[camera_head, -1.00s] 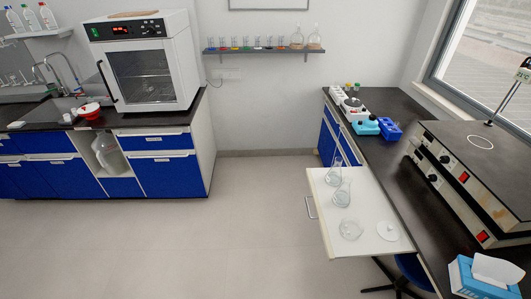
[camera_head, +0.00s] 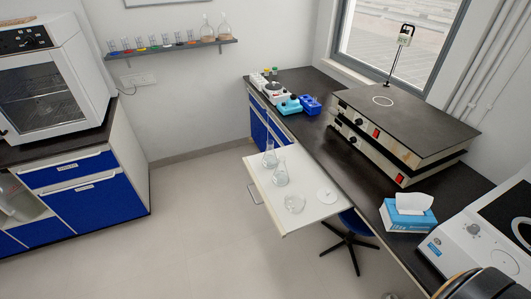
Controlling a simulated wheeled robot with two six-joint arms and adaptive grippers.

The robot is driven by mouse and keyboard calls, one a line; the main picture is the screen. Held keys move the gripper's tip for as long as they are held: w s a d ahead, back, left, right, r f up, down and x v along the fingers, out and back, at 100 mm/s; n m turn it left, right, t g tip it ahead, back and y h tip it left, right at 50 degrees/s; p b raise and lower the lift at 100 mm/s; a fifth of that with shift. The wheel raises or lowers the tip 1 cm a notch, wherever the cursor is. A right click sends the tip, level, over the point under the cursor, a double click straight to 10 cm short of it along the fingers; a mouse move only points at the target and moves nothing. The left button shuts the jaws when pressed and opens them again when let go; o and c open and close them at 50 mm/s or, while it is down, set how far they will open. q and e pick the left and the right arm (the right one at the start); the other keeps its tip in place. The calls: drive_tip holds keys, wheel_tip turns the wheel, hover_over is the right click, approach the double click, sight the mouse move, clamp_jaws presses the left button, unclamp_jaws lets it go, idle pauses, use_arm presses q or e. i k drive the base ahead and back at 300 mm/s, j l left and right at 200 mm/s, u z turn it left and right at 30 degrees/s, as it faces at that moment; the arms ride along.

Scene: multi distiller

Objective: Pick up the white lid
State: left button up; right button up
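The white lid (camera_head: 327,196) is a round flat disc lying on the white pull-out shelf (camera_head: 306,220), near its right edge. Several clear glass vessels share the shelf: a flask (camera_head: 270,155) at the back, another flask (camera_head: 281,176) in the middle and a low round dish (camera_head: 294,203) left of the lid.
The dark bench (camera_head: 345,165) runs along the right, with a large hotplate (camera_head: 405,122), a blue tissue box (camera_head: 408,214) and a white instrument (camera_head: 478,240). A swivel chair (camera_head: 349,242) stands under the bench. The floor left of the shelf is clear.

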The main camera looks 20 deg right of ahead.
sight(327, 195)
drive_tip(key=z, duration=1.3)
